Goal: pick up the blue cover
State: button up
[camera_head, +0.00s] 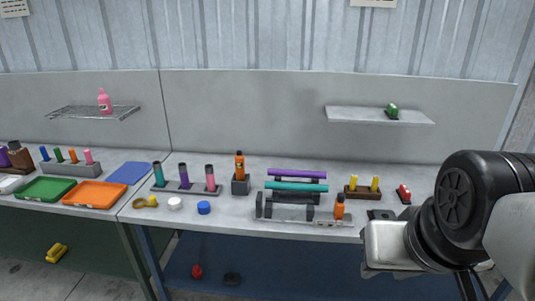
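The blue cover (204,208) looks like a small round blue cap. It sits near the front edge of the workbench, right of a white round cap and in front of the rack of coloured tubes. Nothing touches it. My arm comes in from the right edge, and the silver block (390,246) at its end appears to be my gripper. It is over the bench's front right, well to the right of the blue cover. Its fingers cannot be made out.
The white cap (175,204) and a yellow tape roll (146,201) lie left of the cover. A tube rack (187,188) stands behind. Orange (95,194) and green (46,189) trays are further left.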

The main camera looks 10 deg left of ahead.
aim_at(203, 206)
jog(key=u, duration=1.3)
jog(key=i+j+z, duration=0.1)
jog(key=i+z, duration=0.25)
jog(key=i+j+z, duration=0.1)
jog(key=z, duration=0.25)
jog(key=i+j+z, duration=0.35)
jog(key=i+j, duration=0.25)
jog(key=i+j+z, duration=0.15)
jog(key=j, duration=0.35)
jog(key=i+j, duration=0.35)
jog(key=i+j+z, duration=0.1)
jog(key=i+j, duration=0.15)
jog(key=j, duration=0.15)
